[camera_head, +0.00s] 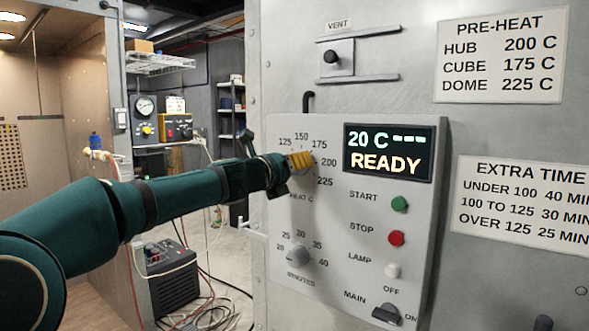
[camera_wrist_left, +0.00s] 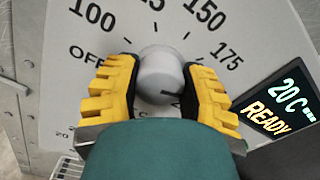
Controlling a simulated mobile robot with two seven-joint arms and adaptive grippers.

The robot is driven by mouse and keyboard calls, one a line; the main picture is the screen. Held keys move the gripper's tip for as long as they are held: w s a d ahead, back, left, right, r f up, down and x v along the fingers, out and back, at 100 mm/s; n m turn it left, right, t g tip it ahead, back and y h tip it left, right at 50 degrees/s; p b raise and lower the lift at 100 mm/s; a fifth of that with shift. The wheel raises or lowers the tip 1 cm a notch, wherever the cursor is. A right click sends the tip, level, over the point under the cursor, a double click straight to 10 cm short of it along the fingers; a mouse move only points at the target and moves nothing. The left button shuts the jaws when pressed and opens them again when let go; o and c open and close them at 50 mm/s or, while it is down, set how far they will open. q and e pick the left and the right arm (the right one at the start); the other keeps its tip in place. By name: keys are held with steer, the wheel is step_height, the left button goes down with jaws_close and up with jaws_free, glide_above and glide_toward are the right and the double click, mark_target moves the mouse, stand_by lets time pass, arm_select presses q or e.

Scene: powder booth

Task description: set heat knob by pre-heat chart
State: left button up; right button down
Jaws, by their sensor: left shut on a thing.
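The grey heat knob (camera_wrist_left: 160,75) sits between the yellow fingers of my left gripper (camera_wrist_left: 160,88), which is shut on it. A dark mark on the knob points right and slightly down in the wrist view, below the 175 label; the exact setting is hidden by the finger. In the head view my left gripper (camera_head: 301,160) covers most of the knob. The pre-heat chart (camera_head: 502,55) reads hub 200 C, cube 175 C, dome 225 C. The display (camera_head: 388,152) reads 20 C, dashes and READY. My right gripper is not in view.
Below the heat dial is a minutes knob (camera_head: 297,256). To its right are the green start button (camera_head: 400,203), red stop button (camera_head: 396,238), white lamp button (camera_head: 393,270) and main switch (camera_head: 387,314). An extra time chart (camera_head: 525,203) hangs at right.

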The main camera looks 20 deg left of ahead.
arm_select(q)
steer(key=shift+r+m, duration=0.1)
steer(key=shift+m, duration=0.4)
steer(key=shift+r, duration=0.1)
steer(key=o, duration=1.2)
steer(key=shift+o, duration=0.2)
steer(key=v, duration=1.2)
